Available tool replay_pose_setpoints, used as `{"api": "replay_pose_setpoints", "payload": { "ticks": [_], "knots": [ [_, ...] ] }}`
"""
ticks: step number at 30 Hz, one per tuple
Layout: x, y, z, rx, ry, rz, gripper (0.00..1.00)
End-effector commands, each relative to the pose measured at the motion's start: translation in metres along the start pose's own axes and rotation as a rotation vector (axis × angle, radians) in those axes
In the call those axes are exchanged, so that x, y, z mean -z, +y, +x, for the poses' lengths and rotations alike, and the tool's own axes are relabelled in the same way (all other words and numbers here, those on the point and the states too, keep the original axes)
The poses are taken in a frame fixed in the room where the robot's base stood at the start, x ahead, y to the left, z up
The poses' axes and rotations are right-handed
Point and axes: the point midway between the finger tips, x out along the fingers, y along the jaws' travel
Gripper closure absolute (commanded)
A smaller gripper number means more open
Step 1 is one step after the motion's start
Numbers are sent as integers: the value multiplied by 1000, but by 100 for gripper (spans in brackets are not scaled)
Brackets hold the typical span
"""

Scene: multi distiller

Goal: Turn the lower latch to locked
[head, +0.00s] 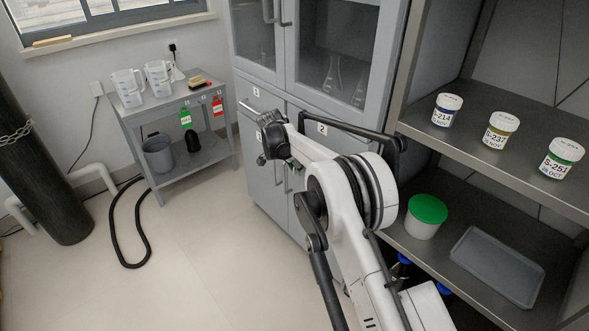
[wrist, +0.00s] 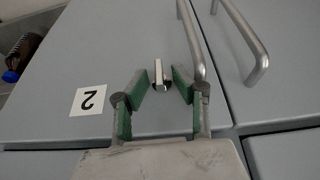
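In the wrist view a small metal latch (wrist: 158,73) stands out from a grey cabinet front, beside a long bar handle. My gripper (wrist: 161,82) has its green-padded fingers apart, one on each side of the latch. A gap shows between the latch and each fingertip, so it does not look gripped. How far the fingers reach along its depth I cannot tell. In the head view my gripper (head: 292,164) is at the front of the grey cabinet (head: 262,182), mostly hidden by my arm. The latch is hidden there.
A label "2" (wrist: 88,101) is on the cabinet front. Bar handles (wrist: 243,42) stand close by at the upper right. An open shelf with jars and a green-lidded tub (head: 426,215) is at right. A side table (head: 180,104) with jugs stands at left. The floor between is mostly clear.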

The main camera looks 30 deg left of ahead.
Motion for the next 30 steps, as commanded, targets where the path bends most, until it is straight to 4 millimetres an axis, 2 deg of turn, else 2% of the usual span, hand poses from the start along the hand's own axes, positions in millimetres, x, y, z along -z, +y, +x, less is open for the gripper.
{"api": "replay_pose_setpoints", "payload": {
  "ticks": [17,30],
  "knots": [
    [-2,2,1,43,-3,19,73],
    [-4,6,4,340,-4,142,73]
  ]
}}
